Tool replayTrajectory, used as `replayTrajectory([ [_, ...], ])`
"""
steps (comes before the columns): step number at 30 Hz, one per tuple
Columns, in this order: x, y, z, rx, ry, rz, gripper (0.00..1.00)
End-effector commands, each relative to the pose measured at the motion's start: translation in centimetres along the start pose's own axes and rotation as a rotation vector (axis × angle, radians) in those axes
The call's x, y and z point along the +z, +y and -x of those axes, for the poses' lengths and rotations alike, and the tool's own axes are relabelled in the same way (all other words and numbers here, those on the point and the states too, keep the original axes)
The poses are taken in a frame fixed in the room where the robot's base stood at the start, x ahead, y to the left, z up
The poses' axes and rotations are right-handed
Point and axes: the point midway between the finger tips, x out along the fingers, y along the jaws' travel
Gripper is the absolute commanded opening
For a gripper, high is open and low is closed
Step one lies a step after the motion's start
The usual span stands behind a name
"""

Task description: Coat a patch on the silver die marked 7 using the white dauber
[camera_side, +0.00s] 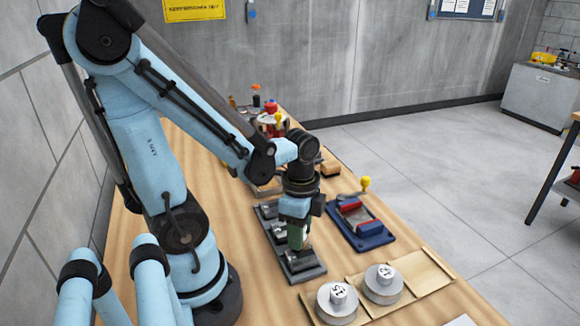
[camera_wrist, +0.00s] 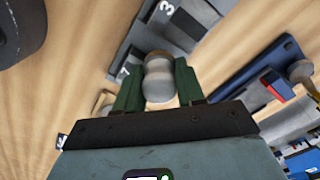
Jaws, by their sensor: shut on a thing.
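My gripper (camera_wrist: 158,88) has green fingers and is shut on the white dauber (camera_wrist: 158,75), a pale, rounded piece with a narrow waist. In the side view my gripper (camera_side: 297,238) points down over the dark grey rack (camera_side: 302,272), and the dauber is hidden by the fingers there. The rack also shows in the wrist view (camera_wrist: 140,35), with a 7 and a 3 on its edge. The dauber covers the place beside the 7, so the silver die there is mostly hidden. I cannot tell whether the dauber touches it.
A blue tray (camera_side: 372,238) with red blocks and a yellow-knobbed handle (camera_side: 366,184) stands right of the rack. Two round grey pots (camera_side: 338,302) (camera_side: 383,284) stand at the front on a wooden tray (camera_side: 425,270). Small coloured items (camera_side: 270,115) stand at the back.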

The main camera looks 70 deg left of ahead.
Motion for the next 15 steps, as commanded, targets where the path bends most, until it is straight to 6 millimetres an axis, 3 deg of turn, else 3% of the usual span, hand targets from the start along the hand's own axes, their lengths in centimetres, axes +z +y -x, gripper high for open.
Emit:
replayTrajectory([
  [2,-0.6,0.5,0.0,-0.001,0.001,-0.005,0.10],
  [15,-3.4,3.3,-0.2,0.000,0.000,-0.005,0.10],
])
